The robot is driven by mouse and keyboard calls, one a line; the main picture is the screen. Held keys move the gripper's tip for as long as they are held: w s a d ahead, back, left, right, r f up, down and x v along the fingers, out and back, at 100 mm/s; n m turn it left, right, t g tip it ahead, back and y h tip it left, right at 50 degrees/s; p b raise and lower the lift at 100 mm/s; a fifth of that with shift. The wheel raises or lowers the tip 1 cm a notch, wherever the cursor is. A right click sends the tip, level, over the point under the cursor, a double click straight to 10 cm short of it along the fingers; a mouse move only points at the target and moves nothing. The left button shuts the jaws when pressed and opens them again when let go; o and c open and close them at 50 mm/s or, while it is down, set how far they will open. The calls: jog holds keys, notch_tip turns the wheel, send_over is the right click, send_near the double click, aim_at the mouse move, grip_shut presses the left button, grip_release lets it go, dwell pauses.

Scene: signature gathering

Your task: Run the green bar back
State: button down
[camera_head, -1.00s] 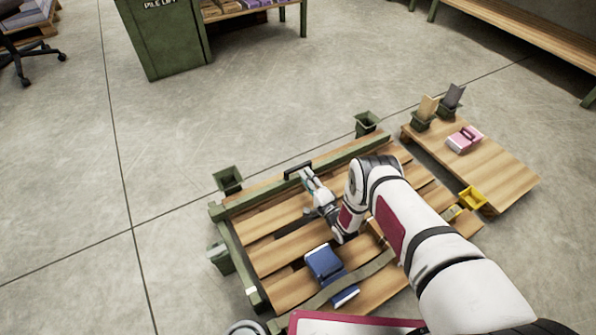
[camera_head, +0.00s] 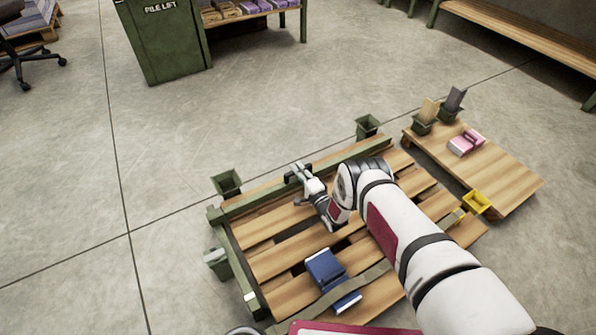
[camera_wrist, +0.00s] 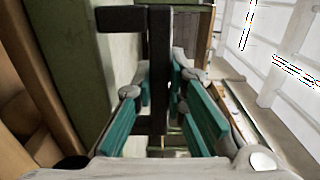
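The green bar (camera_head: 250,203) lies along the far edge of the wooden pallet (camera_head: 288,297). A black handle (camera_head: 289,178) stands up from it, left of its middle. My gripper (camera_head: 300,173) reaches across the pallet to this handle. In the wrist view the black handle (camera_wrist: 158,60) runs between the teal finger pads of my gripper (camera_wrist: 160,90), which are drawn in close on both sides of it; the gripper looks shut on it. The bar's green side (camera_wrist: 120,60) fills the left of that view. My forearm hides part of the pallet.
A low wooden board (camera_head: 490,170) at right holds a pink item (camera_head: 466,143) and a yellow holder (camera_head: 477,203).

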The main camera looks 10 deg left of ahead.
jog(key=shift+x, duration=2.2)
jog(key=c, duration=1.6)
grip_release()
jog(key=v, duration=1.2)
jog(key=shift+a, duration=0.1)
jog(key=shift+w, duration=0.1)
